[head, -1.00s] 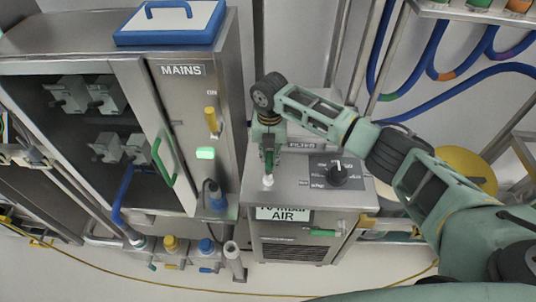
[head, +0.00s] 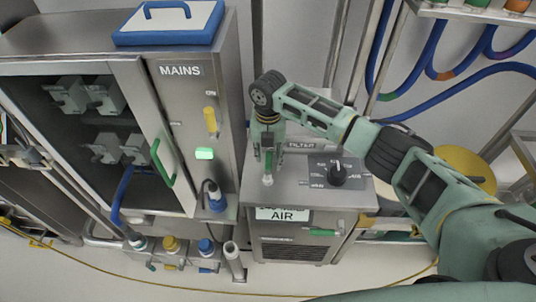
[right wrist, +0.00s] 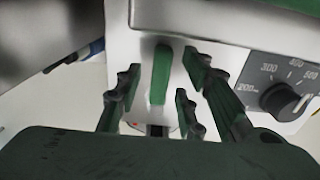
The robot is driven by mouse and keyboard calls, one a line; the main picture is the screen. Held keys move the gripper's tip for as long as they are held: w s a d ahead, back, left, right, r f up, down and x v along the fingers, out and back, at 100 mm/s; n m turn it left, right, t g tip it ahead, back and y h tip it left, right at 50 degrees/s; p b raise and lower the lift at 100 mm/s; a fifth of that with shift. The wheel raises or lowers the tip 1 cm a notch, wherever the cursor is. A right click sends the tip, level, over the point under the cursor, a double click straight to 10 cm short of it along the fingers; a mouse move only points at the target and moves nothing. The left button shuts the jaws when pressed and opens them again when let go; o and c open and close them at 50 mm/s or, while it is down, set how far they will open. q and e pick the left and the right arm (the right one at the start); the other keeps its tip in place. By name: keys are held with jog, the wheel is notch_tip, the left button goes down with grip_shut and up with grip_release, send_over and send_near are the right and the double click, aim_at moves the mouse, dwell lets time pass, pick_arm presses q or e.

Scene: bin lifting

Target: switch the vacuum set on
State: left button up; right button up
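The vacuum set (head: 297,222) is a metal cabinet with a plate reading AIR on its front, a dark dial (head: 338,174) and a filter label on top. A green upright lever (right wrist: 161,74) stands on its top panel, seen in the right wrist view. My right gripper (head: 268,162) points down over the left part of this top. Its fingers are open, on either side of the lever, with gaps to it in the right wrist view. The lever's lower end is partly hidden by the gripper. My left gripper is out of view.
The MAINS cabinet (head: 183,125) stands close on the left, with a yellow handle (head: 211,120) and a lit green lamp (head: 204,153). Blue hoses (head: 432,50) hang at the upper right. Floor (head: 330,280) is clear in front, apart from a yellow cable.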

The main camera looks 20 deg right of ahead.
aim_at(268, 158)
notch_tip(268, 158, up, 12)
jog(key=shift+f, duration=0.2)
dwell(0.4)
